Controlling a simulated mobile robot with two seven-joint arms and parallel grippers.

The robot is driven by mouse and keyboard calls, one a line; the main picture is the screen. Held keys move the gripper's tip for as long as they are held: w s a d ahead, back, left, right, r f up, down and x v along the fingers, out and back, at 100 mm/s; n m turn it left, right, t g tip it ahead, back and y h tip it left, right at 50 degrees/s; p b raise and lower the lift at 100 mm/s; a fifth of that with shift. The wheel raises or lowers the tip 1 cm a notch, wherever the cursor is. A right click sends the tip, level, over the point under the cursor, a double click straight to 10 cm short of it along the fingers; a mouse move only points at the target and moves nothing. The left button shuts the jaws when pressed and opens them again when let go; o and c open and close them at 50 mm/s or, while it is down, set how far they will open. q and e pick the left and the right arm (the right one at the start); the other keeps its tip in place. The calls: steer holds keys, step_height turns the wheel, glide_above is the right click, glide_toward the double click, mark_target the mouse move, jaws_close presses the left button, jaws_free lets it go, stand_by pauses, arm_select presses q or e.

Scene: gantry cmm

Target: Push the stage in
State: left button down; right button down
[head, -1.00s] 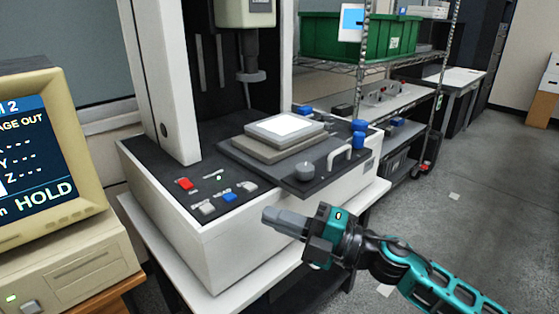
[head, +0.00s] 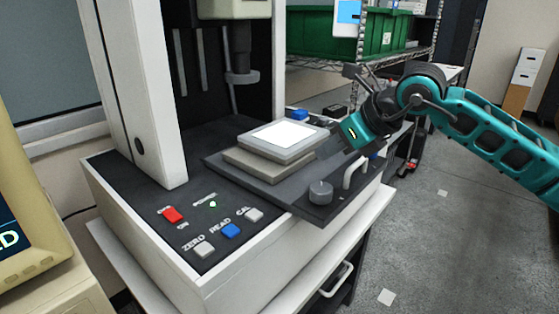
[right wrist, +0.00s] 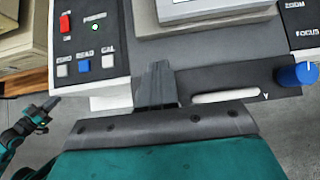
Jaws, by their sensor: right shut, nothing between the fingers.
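The stage is a dark plate (head: 285,197) that overhangs the front edge of the white measuring machine. It carries a grey block with a bright white plate (head: 285,135), a round grey knob (head: 321,192) and a pale bar handle (head: 353,172). In the right wrist view the handle (right wrist: 225,96) is just right of my fingers. My right gripper (right wrist: 157,70) is shut and empty. It shows over the stage's front part, apart from the handle; contact with the stage cannot be told. In the head view its fingertips are hard to make out. My left gripper (right wrist: 50,103) shows small at the left.
The machine's left deck has a red switch (head: 172,214), a lit green lamp and ZERO, READ and CAL buttons. A white column (head: 135,95) rises at the back left. A wire shelf with a green bin (head: 313,32) stands behind. The floor at right is open.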

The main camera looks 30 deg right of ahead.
glide_toward(286, 175)
steer(key=x, duration=0.5)
steer(key=shift+d, duration=0.1)
steer(key=shift+w+f, duration=0.25)
steer(key=shift+f, duration=0.05)
arm_select(q)
steer(key=shift+s+f, duration=0.1)
steer(key=shift+s, duration=0.15)
